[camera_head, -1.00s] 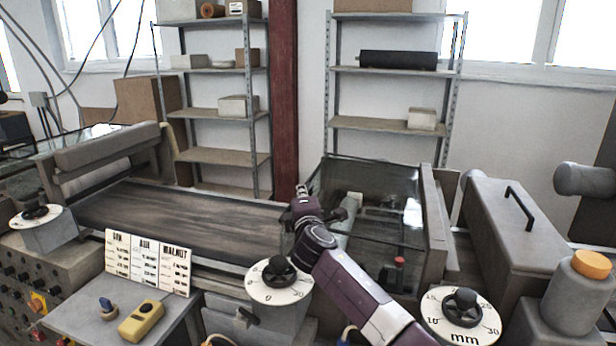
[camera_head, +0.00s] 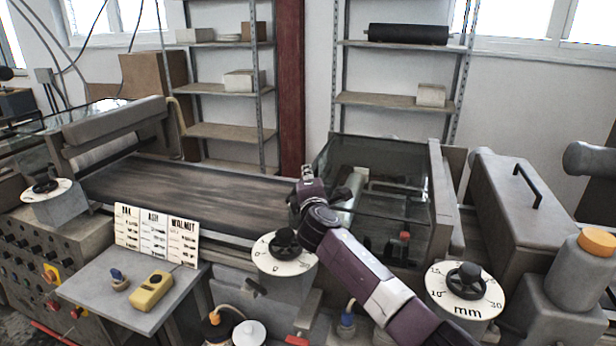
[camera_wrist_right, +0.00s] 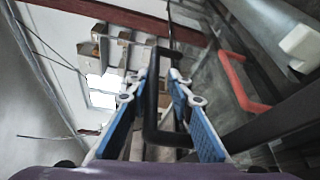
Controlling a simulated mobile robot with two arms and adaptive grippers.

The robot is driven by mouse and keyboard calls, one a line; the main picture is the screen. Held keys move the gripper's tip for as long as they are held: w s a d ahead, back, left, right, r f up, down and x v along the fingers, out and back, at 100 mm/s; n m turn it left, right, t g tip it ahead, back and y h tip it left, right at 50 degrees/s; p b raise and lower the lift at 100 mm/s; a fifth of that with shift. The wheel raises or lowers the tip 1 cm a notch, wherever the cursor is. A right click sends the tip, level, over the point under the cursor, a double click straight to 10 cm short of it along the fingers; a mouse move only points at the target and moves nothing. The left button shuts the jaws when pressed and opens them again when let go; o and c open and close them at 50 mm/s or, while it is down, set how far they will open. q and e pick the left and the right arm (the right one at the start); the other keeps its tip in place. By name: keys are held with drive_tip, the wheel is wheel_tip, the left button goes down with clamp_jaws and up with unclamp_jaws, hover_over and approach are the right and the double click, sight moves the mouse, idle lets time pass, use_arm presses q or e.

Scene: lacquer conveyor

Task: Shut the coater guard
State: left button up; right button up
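The coater guard (camera_head: 385,160) is a tinted clear panel in a dark frame, right of the conveyor's middle in the head view. It shows at a slant over the coater; its exact angle is hard to tell. My right gripper (camera_head: 307,172) is at the guard's left side. In the right wrist view, a black bar handle (camera_wrist_right: 151,105) lies between the blue-padded fingers of my right gripper (camera_wrist_right: 162,70). The fingers look open around the bar, with a gap visible at the right. My left gripper is in neither view.
A red handle (camera_wrist_right: 240,85) is beside the gripper in the wrist view. The wood-look belt (camera_head: 190,190) runs left of the guard. Dials (camera_head: 284,252) and (camera_head: 465,290) stand in front. A grey lidded box (camera_head: 510,205) and an orange-capped bottle (camera_head: 580,275) stand right.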

drive_tip(key=shift+d+f, duration=0.25)
drive_tip(key=shift+f, duration=0.3)
drive_tip(key=shift+s, duration=0.45)
drive_tip(key=s+r, duration=0.2)
drive_tip(key=s, duration=0.9)
drive_tip(key=shift+d, duration=0.35)
